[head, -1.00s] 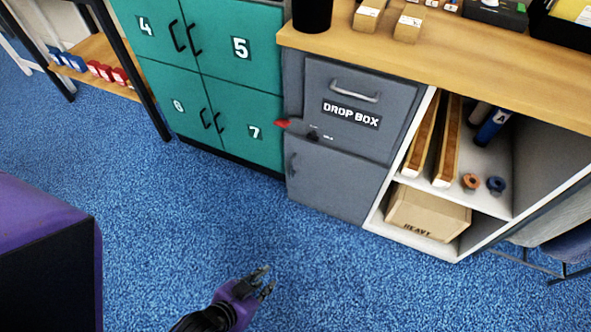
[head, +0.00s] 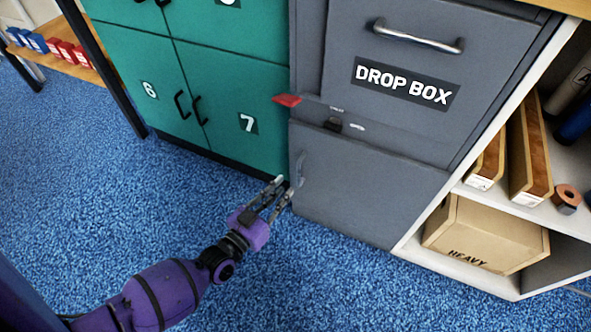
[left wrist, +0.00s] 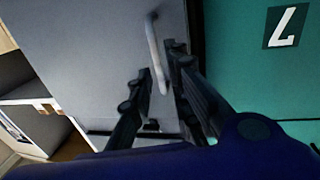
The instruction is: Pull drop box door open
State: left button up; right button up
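The grey drop box has an upper front (head: 400,75) with a horizontal bar handle (head: 418,38) and a "DROP BOX" label (head: 405,82). Below it, the lower door (head: 365,190) looks shut and has a vertical handle (head: 301,168) near its left edge. My left gripper (head: 283,186) is low, just left of the lower door and close to its handle. In the left wrist view its two fingers (left wrist: 157,65) are apart, with the handle (left wrist: 153,38) appearing between their tips. Whether they touch it cannot be told. My right gripper is not in view.
Teal lockers (head: 230,95) stand directly left of the drop box. A red piece (head: 287,100) sticks out at the box's left edge. White shelving (head: 470,262) with a "HEAVY" carton (head: 480,238) stands at the right. Blue carpet (head: 300,285) in front is clear.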

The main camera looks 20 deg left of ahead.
aim_at(298, 176)
pick_arm(q)
jog(key=x, duration=0.2)
jog(key=b+x, duration=0.1)
jog(key=x, duration=0.2)
jog(key=b+x, duration=0.1)
jog(key=x, duration=0.1)
jog(key=shift+w+d+r, duration=0.2)
jog(key=shift+d+r, duration=0.1)
grip_shut()
